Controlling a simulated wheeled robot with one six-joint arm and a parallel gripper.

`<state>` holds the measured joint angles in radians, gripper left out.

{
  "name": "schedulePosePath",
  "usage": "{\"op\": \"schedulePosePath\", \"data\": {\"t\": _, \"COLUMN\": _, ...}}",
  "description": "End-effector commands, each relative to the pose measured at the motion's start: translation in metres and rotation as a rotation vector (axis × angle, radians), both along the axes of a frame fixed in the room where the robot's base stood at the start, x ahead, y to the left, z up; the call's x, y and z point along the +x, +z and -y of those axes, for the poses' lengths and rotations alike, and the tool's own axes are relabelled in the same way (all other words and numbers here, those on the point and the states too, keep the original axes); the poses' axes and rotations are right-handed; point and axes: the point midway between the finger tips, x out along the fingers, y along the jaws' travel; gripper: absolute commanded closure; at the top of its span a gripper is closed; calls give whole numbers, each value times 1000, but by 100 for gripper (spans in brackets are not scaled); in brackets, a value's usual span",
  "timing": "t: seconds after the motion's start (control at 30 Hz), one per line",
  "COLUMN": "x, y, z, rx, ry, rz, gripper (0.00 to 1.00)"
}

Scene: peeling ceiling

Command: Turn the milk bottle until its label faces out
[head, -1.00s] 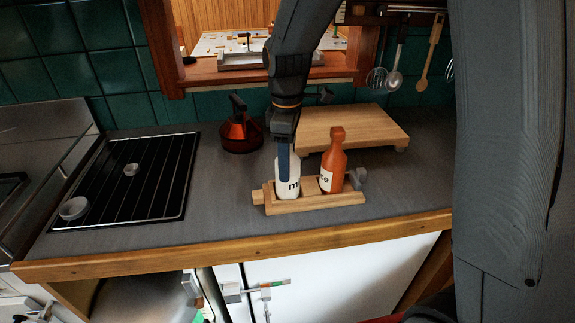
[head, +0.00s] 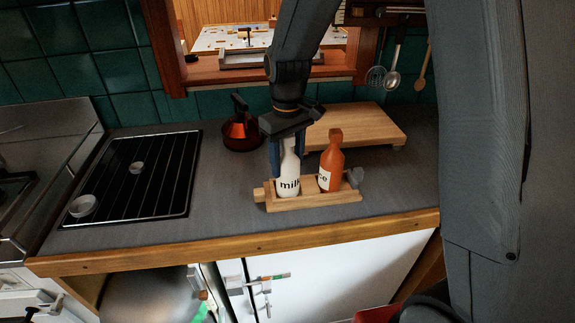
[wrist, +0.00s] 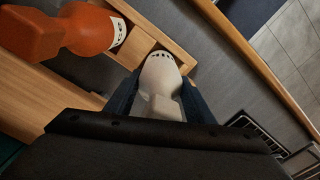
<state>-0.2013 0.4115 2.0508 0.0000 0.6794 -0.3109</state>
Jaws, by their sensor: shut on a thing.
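The white milk bottle (head: 289,172) stands upright in the left part of a wooden rack (head: 315,202) on the counter. Its dark "milk" lettering shows toward the head camera. My gripper (head: 287,160) reaches down from above and is shut on the bottle, with a blue finger along its left side. In the wrist view the bottle (wrist: 160,80) sits between the two blue fingers. An orange bottle (head: 331,162) with a white label stands in the rack to the right, apart from my gripper; its label is partly turned away.
A wooden board (head: 355,128) stands behind the rack. A dark red kettle (head: 240,132) is behind and left. The counter between is clear.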

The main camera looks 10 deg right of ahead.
Motion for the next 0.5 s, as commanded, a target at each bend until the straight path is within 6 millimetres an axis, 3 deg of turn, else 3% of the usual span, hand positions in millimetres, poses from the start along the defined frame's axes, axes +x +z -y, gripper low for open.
{"op": "schedulePosePath", "data": {"t": 0.5, "x": 0, "y": 1, "z": 0, "rx": 0, "ry": -154, "rz": 0, "gripper": 69}}
